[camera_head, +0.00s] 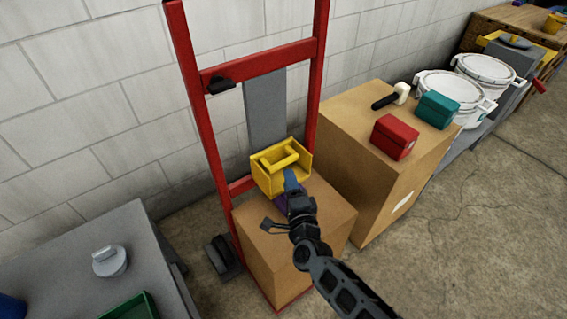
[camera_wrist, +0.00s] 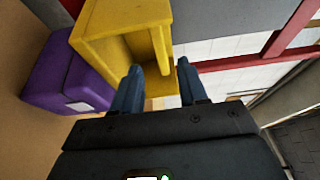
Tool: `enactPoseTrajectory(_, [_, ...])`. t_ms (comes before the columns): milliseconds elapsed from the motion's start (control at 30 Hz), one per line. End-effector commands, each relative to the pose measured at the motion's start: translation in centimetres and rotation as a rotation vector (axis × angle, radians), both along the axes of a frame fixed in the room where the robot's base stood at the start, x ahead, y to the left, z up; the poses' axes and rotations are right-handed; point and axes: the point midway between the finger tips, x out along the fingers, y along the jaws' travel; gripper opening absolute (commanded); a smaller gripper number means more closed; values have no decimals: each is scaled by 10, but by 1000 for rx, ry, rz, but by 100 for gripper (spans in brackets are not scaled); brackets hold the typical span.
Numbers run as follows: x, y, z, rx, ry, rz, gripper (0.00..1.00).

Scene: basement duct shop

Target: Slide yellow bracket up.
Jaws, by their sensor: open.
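The yellow bracket (camera_head: 270,178) is a box-like frame with a crossbar, low on the grey upright plate (camera_head: 265,110) of the red hand truck. My gripper (camera_head: 291,180) is in front of the bracket's lower right part in the head view. In the wrist view, the yellow bracket (camera_wrist: 125,35) fills the top middle, and my gripper's two blue-grey fingers (camera_wrist: 160,75) are spread apart. The left finger overlaps the bracket's open side, and the right finger lies beyond its edge. I cannot tell whether either finger touches it. Nothing is held between the fingers.
A purple box (camera_wrist: 68,75) sits just below the bracket, on a cardboard box (camera_head: 285,245). The red hand truck frame (camera_head: 203,130) rises on both sides. A larger cardboard box (camera_head: 360,130) at right bears a red box (camera_head: 394,138), a teal box (camera_head: 437,110) and a mallet (camera_head: 392,97).

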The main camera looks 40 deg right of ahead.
Motion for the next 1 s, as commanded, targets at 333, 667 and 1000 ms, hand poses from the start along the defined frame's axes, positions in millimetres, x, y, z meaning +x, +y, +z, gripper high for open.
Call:
enactPoseTrajectory(333, [43,-19,0,2,-3,-3,43])
enactPoseTrajectory(667, [70,-30,0,1,-2,-2,43])
enactPoseTrajectory(1000, [71,-30,0,1,0,-1,36])
